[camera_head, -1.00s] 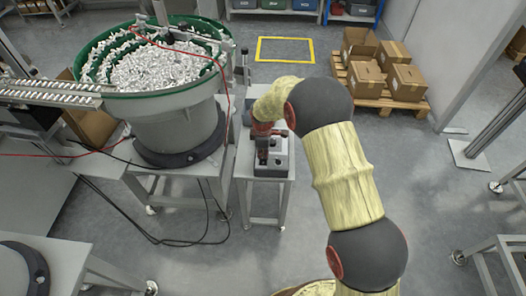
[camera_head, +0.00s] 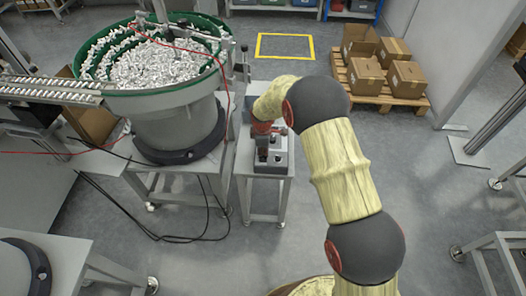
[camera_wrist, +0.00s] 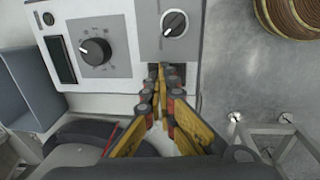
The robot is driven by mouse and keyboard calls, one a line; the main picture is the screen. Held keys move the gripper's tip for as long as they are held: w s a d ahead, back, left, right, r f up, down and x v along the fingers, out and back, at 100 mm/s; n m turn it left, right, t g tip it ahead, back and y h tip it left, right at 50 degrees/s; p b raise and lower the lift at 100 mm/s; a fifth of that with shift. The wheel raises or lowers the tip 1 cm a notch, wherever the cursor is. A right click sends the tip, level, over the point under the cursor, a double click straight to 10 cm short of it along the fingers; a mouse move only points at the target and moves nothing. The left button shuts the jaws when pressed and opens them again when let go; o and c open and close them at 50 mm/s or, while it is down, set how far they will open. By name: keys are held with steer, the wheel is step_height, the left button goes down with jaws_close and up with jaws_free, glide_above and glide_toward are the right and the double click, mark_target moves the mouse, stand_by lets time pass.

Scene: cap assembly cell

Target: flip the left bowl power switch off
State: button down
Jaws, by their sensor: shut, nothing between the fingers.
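A grey control box (camera_head: 277,166) stands on a small table right of the bowl feeder. In the wrist view its light face (camera_wrist: 119,45) carries a black dial (camera_wrist: 95,52), a dark display window (camera_wrist: 60,60) and a second rotary knob (camera_wrist: 174,24). A dark switch recess (camera_wrist: 177,76) sits below that second knob, partly hidden by my fingers. My gripper (camera_wrist: 158,72) is shut and empty, its tips at the recess; I cannot tell whether they touch the switch or which way it is set. In the head view my gripper (camera_head: 261,140) is over the box.
The bowl feeder (camera_head: 175,128), with a green rim and full of shiny caps, stands left of the box. Black cables (camera_head: 150,226) hang beneath it. Cartons sit on a pallet (camera_head: 378,99) at the back right. The floor right of the small table is open.

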steer(key=shift+s, duration=0.85)
step_height(320, 180, up, 14)
steer(key=s+p, duration=0.1)
steer(key=p, duration=0.4)
steer(key=shift+s+p, duration=0.35)
steer(key=shift+p, duration=0.05)
steer(key=shift+f+m, duration=0.1)
steer(key=shift+m, duration=0.2)
